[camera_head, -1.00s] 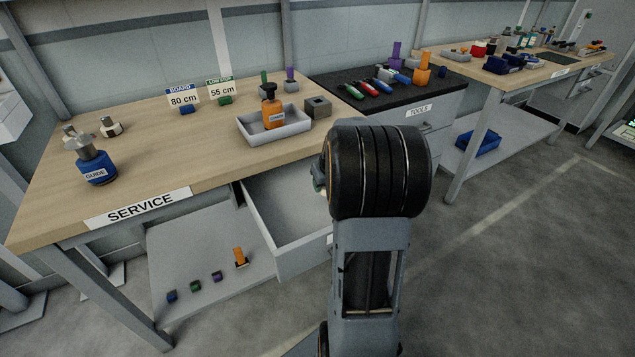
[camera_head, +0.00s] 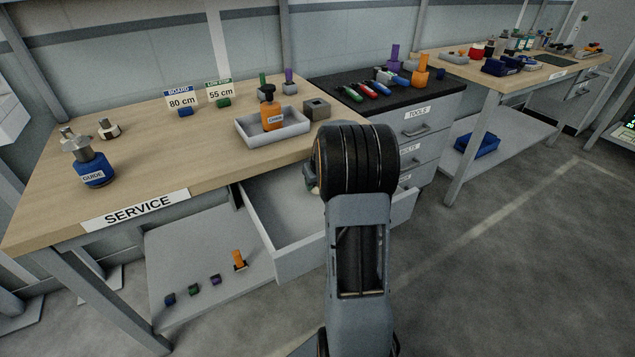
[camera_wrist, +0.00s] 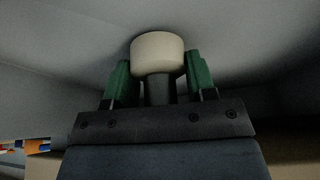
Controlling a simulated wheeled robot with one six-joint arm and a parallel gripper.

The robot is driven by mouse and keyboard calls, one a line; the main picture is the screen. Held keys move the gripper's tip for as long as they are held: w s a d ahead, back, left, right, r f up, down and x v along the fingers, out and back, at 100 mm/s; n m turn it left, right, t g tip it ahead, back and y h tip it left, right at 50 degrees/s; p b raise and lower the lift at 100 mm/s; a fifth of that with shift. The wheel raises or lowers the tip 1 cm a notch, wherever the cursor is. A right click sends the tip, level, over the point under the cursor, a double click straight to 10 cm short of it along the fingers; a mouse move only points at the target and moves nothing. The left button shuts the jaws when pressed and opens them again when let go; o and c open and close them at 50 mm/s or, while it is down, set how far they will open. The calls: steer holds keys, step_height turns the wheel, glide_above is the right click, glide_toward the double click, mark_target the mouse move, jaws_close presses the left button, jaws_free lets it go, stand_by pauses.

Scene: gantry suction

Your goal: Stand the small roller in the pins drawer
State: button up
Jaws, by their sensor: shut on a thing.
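A small roller (camera_wrist: 158,53) with a cream, rounded head on a dark stem shows in the wrist view. My gripper (camera_wrist: 159,76), with green fingers either side of the stem, is shut on it. In the head view only a sliver of my gripper (camera_head: 311,178) shows at the left of my black wrist joint, over an open drawer. The open grey drawer (camera_head: 288,266) is pulled out from under the service bench. The part of its floor that shows is bare. Its right part and any label are hidden by my arm. I cannot tell whether the roller touches the drawer.
A blue guide bottle (camera_head: 92,169) stands at left. A lower shelf (camera_head: 200,250) holds small blocks. Tool drawers (camera_head: 418,130) stand to the right.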

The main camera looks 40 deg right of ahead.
steer(key=shift+f, duration=0.15)
steer(key=o, duration=1)
steer(key=shift+c, duration=0.2)
steer(key=shift+r, duration=0.45)
steer(key=p+v, duration=0.2)
steer(key=v, duration=0.9)
steer(key=shift+s, duration=0.25)
steer(key=shift+a+r, duration=0.1)
steer(key=shift+r, duration=0.05)
